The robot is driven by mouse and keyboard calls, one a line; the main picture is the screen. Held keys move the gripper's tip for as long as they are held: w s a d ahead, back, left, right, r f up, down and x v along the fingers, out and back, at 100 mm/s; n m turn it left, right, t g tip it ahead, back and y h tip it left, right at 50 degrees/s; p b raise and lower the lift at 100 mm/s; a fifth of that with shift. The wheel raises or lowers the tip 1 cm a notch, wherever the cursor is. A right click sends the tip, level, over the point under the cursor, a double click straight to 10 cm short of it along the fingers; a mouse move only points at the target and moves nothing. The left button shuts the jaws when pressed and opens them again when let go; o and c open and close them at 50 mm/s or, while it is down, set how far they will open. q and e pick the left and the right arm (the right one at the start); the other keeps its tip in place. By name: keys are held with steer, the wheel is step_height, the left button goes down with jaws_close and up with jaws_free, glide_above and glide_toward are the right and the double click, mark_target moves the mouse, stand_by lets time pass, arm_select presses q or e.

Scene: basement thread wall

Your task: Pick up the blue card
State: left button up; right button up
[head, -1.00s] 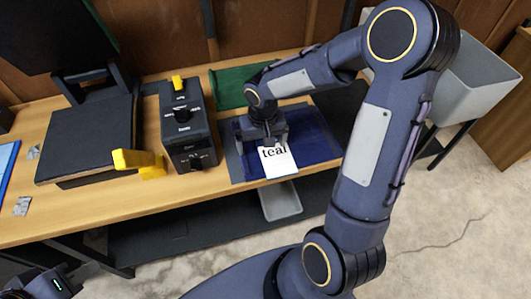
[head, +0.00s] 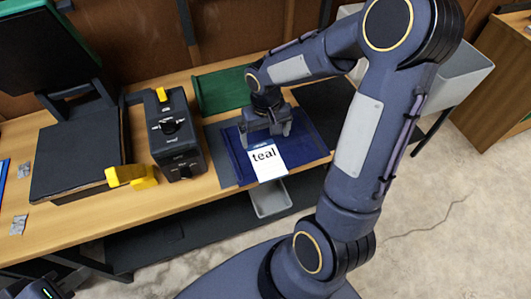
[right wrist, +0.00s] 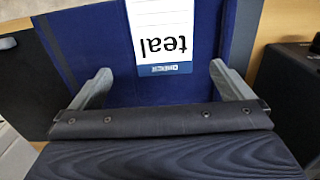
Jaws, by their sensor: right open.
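A white card (head: 266,160) printed "teal" lies on a dark blue mat (head: 308,150) on the workbench. In the right wrist view the card (right wrist: 162,30) has a blue band along the edge nearest my gripper. No fully blue card shows. My right gripper (head: 267,133) is open above the mat at the card's far edge. In the right wrist view its fingers (right wrist: 160,80) stand wide apart, with the card beyond and between them, not gripped. My left gripper (head: 42,290) is only partly visible at the bottom left corner; its fingers are hidden.
A black box (head: 176,135) with knobs stands left of the mat, beside a yellow block (head: 131,176). A dark flat device (head: 78,150) is further left. A green tray (head: 222,90) lies behind the mat. A grey bin (head: 450,70) stands at right.

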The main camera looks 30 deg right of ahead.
mark_target(264, 154)
steer(key=f, duration=0.7)
steer(key=shift+w+a+f, duration=0.15)
steer(key=shift+w+a, duration=0.05)
steer(key=shift+s, duration=0.1)
steer(key=c, duration=0.9)
